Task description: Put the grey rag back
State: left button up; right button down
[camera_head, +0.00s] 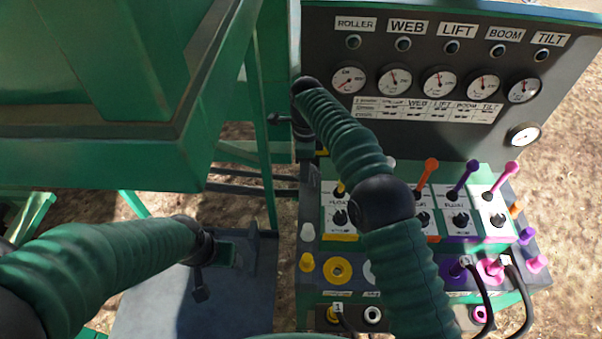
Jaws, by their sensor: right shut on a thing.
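My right arm reaches up from the bottom, across the control panel. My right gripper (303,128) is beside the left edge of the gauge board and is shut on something. Little of the held thing shows; a small dark grey patch at the jaws fits the grey rag, but its shape cannot be made out. No other grey rag can be made out. My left arm comes in from the left. My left gripper (228,254) is low over a grey metal plate (140,305); its jaws are too dark to tell open from shut.
The gauge board (425,125) with several dials stands at the upper right. Below it, the control panel (335,205) carries coloured levers, knobs, plugs and black cables (482,300). A large green machine housing (90,150) fills the upper left. Green frame bars stand between them, over brown ground.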

notch_tip(320, 180, down, 8)
jog(key=shift+w+r, duration=0.1)
jog(key=shift+r, duration=0.05)
jog(key=c, duration=0.8)
grip_release()
notch_tip(320, 180, up, 12)
jog(key=shift+r+p, duration=0.1)
jog(key=shift+p, duration=0.35)
